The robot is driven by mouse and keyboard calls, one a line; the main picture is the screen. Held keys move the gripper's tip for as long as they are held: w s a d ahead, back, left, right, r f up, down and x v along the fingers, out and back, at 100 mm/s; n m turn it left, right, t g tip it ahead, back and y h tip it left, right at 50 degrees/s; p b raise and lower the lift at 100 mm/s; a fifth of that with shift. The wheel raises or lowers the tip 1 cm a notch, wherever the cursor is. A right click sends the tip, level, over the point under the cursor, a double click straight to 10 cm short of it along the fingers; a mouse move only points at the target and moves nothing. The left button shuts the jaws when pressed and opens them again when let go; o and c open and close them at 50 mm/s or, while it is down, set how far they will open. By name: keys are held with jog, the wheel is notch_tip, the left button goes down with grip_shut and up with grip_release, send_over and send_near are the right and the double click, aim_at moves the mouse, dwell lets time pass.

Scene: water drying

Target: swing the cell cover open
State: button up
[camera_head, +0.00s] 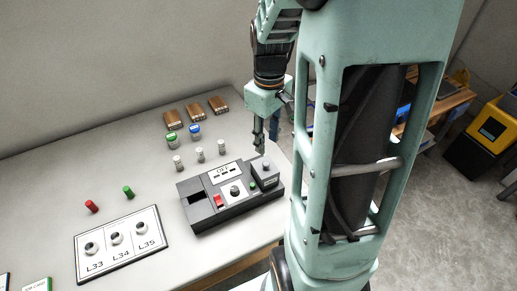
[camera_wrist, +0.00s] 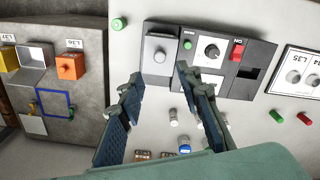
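The dark grey instrument (camera_head: 235,198) lies on the table in the head view. Its cell cover (camera_head: 267,178) is the block at its right end, with a round grey knob on it. The cover looks shut. In the wrist view the cover (camera_wrist: 159,50) is at the top centre, lying flat with its knob facing up. My gripper (camera_head: 259,142) is above and behind the cover in the head view. In the wrist view my gripper (camera_wrist: 159,76) has its two fingers apart with nothing between them, and the tips appear just below the cover. I see no contact.
Several small capped vials (camera_head: 200,154) stand behind the instrument, with wooden blocks (camera_head: 196,113) farther back. The wrist view shows a grey stand with an orange box (camera_wrist: 70,66) at left.

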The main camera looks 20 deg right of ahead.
aim_at(266, 163)
notch_tip(266, 163, down, 9)
dwell(0.3)
jog(key=shift+c, duration=0.4)
grip_shut()
